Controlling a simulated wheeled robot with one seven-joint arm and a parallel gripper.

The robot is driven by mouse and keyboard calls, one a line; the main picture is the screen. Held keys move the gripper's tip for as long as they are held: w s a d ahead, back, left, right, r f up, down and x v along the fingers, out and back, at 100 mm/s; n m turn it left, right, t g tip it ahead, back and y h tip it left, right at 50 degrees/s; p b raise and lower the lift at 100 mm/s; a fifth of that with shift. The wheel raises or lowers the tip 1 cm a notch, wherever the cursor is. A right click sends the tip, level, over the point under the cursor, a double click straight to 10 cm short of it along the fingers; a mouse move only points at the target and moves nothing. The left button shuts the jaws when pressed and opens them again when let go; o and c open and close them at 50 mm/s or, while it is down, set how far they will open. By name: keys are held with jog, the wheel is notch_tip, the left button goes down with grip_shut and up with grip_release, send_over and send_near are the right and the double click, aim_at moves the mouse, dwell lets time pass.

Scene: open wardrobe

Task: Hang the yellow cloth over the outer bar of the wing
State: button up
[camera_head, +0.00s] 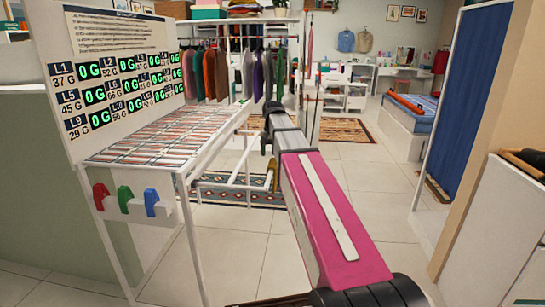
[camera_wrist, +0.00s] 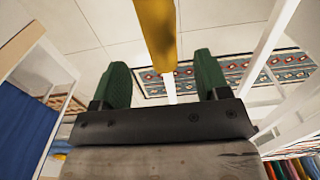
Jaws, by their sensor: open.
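The yellow cloth (camera_wrist: 156,32) shows in the wrist view as a narrow strip from the top edge to between my green fingertips. My gripper (camera_wrist: 161,62) is open, its fingers apart on either side of the strip and not closed on it. A white bar end (camera_wrist: 171,88) shows just below the cloth. In the head view a small part of the yellow cloth (camera_head: 274,173) hangs at the right end of the wing's low white bars (camera_head: 240,186). My arm hides part of it, and my fingers cannot be made out there.
Patterned rugs (camera_head: 235,192) lie on the tiles. A blue curtain panel (camera_head: 462,100) and white cabinet (camera_head: 500,230) are at the right. Tiled floor between is free.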

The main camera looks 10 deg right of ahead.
notch_tip(320, 180, up, 9)
jog(key=shift+f, duration=0.15)
jog(key=shift+s, duration=0.1)
dwell(0.8)
